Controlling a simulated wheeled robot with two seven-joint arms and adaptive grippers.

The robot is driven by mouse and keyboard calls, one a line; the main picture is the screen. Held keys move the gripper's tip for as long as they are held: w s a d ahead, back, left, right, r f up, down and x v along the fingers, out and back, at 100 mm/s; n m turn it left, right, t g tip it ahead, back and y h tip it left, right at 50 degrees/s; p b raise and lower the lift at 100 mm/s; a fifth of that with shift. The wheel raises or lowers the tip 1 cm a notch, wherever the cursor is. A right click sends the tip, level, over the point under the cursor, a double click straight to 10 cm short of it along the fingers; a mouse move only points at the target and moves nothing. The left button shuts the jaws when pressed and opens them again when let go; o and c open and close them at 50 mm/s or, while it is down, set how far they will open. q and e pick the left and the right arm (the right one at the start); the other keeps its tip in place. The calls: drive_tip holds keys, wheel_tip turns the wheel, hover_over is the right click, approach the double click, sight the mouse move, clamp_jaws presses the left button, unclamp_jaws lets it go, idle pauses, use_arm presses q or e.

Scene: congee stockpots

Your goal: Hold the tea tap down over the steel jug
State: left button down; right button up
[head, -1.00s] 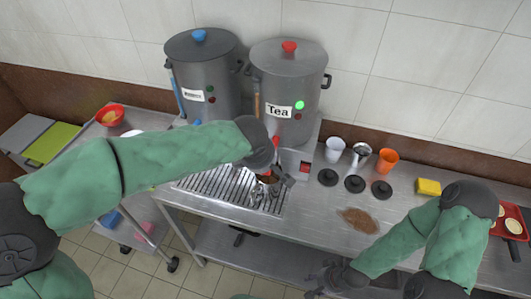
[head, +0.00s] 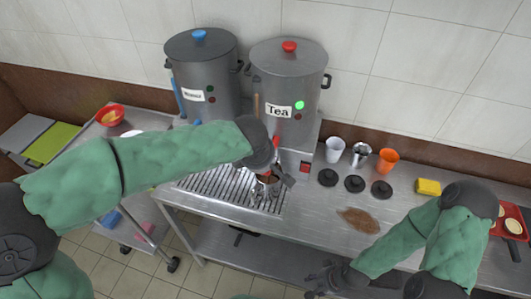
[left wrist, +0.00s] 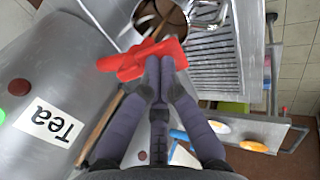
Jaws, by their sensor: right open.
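The grey tea urn (head: 288,75) has a "Tea" label and a lit green lamp. Its red tap lever (left wrist: 142,60) shows in the left wrist view. My left gripper (left wrist: 164,68) has its fingers together with their tips against the lever; in the head view my arm partly hides this. The steel jug (head: 266,193) stands on the drip grate under the tap. In the left wrist view brown liquid shows inside the jug (left wrist: 188,12), with a pale streak across its mouth. My right gripper (head: 322,281) is open and empty at the counter's front edge.
A second urn (head: 200,75) with a blue knob stands to the left. Right of the tea urn are a white cup (head: 335,146), a steel vessel (head: 361,153), an orange cup (head: 387,160) and several black discs. A brown patch (head: 358,220) and yellow sponge (head: 428,187) lie further right.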

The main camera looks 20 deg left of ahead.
use_arm(q)
drive_tip(key=shift+r, duration=0.15)
idle(0.4)
drive_tip(key=shift+r, duration=0.65)
use_arm(e)
drive_tip(key=shift+r, duration=0.25)
